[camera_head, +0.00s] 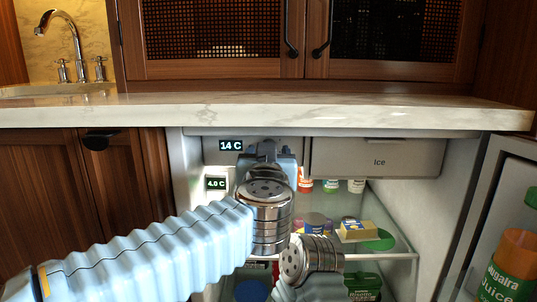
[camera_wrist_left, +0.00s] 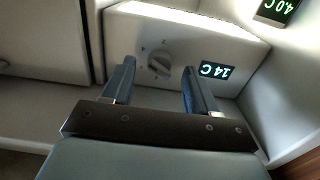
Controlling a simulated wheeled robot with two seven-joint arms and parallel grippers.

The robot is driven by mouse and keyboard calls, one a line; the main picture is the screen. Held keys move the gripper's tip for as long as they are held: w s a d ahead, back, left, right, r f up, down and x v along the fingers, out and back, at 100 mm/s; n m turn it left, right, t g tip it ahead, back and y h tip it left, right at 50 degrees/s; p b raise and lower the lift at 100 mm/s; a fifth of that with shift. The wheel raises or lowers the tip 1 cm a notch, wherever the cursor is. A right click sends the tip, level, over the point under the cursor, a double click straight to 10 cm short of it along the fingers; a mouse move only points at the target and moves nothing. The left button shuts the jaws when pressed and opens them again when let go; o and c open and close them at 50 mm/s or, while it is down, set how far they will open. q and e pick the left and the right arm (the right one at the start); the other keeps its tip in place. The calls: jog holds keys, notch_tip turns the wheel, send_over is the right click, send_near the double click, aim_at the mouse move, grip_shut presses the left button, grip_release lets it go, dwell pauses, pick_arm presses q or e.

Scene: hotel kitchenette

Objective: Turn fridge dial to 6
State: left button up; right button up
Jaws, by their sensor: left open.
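The fridge dial (camera_wrist_left: 158,64) is a round grey knob with a raised grip bar, on the pale control panel in the left wrist view. Small marks surround it, too small to read. My left gripper (camera_wrist_left: 159,68) is open, with one finger on each side of the dial; I cannot tell whether either touches it. In the head view my left gripper (camera_head: 268,152) is at the fridge's upper panel and hides the dial. My right gripper is not in view.
A second display (camera_head: 216,183) reads 4.0 C. The ice compartment (camera_head: 378,158) is right of the panel, and the marble counter (camera_head: 330,112) overhangs above. Jars and food stand on a glass shelf (camera_head: 398,250). The open fridge door, with a juice bottle (camera_head: 512,265), is at far right.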

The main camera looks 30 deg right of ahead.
pick_arm(q)
jog(key=shift+x, duration=0.95)
jog(key=shift+c, duration=0.4)
jog(key=c, duration=1)
jog(key=shift+o, duration=0.2)
jog(key=shift+n+p, duration=0.65)
jog(key=shift+n, duration=0.05)
jog(key=o, duration=1)
jog(key=shift+o, duration=0.2)
jog(key=shift+s, duration=0.15)
